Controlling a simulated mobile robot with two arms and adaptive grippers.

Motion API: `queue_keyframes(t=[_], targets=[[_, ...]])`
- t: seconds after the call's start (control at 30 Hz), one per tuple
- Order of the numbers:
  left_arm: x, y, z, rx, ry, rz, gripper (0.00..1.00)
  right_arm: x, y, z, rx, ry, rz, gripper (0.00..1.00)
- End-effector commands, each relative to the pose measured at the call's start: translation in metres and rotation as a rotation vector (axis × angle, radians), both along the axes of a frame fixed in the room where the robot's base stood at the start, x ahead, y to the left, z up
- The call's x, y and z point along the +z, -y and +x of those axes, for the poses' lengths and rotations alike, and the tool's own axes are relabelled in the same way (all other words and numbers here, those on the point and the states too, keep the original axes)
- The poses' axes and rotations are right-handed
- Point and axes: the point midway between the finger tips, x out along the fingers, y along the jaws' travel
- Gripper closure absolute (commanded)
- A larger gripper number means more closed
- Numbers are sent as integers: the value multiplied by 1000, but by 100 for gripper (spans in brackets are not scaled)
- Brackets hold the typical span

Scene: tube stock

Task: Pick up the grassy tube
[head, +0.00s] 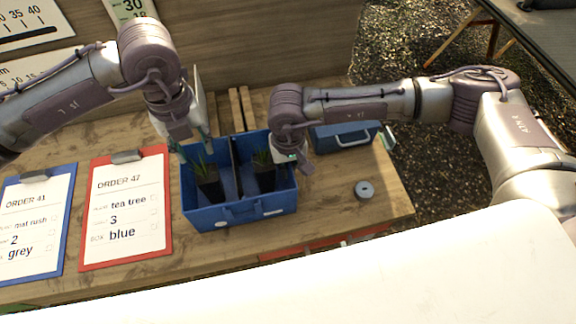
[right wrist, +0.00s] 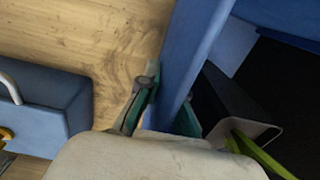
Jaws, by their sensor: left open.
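A blue box (head: 236,213) with a divider stands on the bench. A dark tube (head: 210,187) with thin green grassy leaves leans in its left compartment. A second dark tube (head: 265,180) with spiky green leaves is in the right compartment; a tube rim (right wrist: 262,131) with a green strap leaf shows in the right wrist view. I cannot tell which one the task means. My left gripper (head: 192,146) is open above the left tube, fingers pointing down. My right gripper (right wrist: 168,112) has its fingers on both sides of the box's right wall, seemingly clamped on it.
Two clipboards, blue (head: 66,240) and red (head: 168,222), lie left of the box. A closed blue case (head: 335,139) with a handle is at the back right. A small grey round object (head: 364,190) sits near the bench's right edge. Wooden slats (head: 241,112) are behind the box.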

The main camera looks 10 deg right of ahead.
Motion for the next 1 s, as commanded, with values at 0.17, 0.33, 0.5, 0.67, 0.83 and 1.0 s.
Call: queue_keyframes(t=[0.17, 0.33, 0.5, 0.67, 0.83, 1.0], targets=[[0, 0, 0, 0, 0, 0, 58, 0, 0, 0, 0, 0, 0, 100], [0, 0, 0, 0, 0, 0, 42, 1, 0, 0, 0, 0, 0, 100], [0, 0, 0, -7, 0, 0, 21, 1, 0, 0, 0, 1, 0, 100], [-1, 0, -1, -135, 0, 0, 21, 1, 0, 0, 0, 1, 0, 100], [-4, 0, -3, -474, -2, -1, 21, 1, 0, 0, 0, 1, 1, 100], [-7, 0, -5, -886, -1, -1, 21, 1, 0, 0, -1, 1, 1, 100]])
